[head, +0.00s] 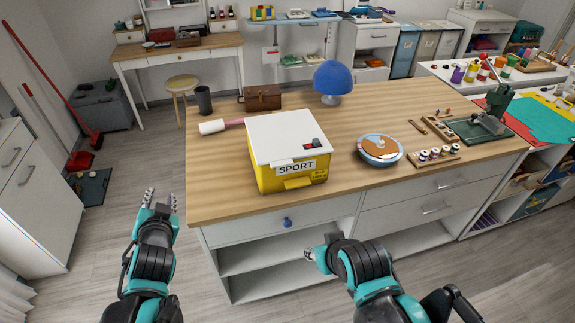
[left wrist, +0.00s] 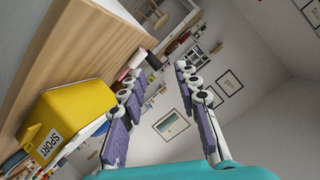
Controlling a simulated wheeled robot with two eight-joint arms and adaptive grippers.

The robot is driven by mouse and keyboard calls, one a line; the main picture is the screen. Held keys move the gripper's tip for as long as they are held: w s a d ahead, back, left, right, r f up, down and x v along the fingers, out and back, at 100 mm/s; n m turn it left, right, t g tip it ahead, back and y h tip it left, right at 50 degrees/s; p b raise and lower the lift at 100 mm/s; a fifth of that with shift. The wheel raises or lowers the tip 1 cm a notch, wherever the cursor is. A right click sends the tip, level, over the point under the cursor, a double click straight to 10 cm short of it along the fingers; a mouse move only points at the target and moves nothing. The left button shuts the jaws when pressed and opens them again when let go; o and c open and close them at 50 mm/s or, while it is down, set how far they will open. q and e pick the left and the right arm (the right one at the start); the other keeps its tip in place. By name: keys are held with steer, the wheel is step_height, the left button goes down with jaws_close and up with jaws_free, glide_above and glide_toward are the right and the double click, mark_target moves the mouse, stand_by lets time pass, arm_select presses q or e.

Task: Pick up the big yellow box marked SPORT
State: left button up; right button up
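The big yellow box (head: 291,178) has a white lid and a SPORT label on its front. It stands upright on the wooden counter (head: 215,205) near the front edge. It also shows in the left wrist view (left wrist: 72,108), at the left, tilted with the picture. My left gripper (head: 161,200) is open and empty, left of the counter and apart from the box. Its spread fingers show in the left wrist view (left wrist: 158,100). My right gripper (head: 308,255) is in front of the drawers, below the counter top. Its fingers are small here and I cannot tell their state.
A white-ended roller (head: 212,127) lies at the left. A small blue object (head: 287,222) is on the drawer front.

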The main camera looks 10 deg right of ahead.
mark_target(288, 189)
arm_select(q)
steer(key=w+d+f+m+t+h+b, duration=0.1)
steer(key=w+d+m+t+h, duration=0.15)
steer(key=w+d+m, duration=0.35)
steer(key=w+d+m+t+h+b, duration=0.15)
steer(key=d+m+h, duration=0.25)
steer(key=d, duration=0.4)
steer(key=d+f+m+g+h, duration=0.2)
steer(key=d+f+m+h, duration=0.1)
steer(key=d, duration=0.3)
steer(key=s+d+f+m+g+h, duration=0.1)
steer(key=d+f+m+g+h, duration=0.1)
steer(key=d+f+m, duration=0.3)
steer(key=s+d+f+m+g+h+p, duration=0.1)
steer(key=d+f+m+h, duration=0.3)
steer(key=d, duration=0.2)
steer(key=shift+d+f+g, duration=0.25)
steer(key=shift+d+g, duration=0.1)
steer(key=shift+g, duration=0.05)
steer(key=x, duration=0.3)
steer(key=shift+w+d+f+b, duration=0.1)
steer(key=shift+w+d+b, duration=0.1)
steer(key=shift+b, duration=0.1)
steer(key=shift+w+d, duration=0.15)
steer(key=shift+w, duration=0.1)
jaws_close()
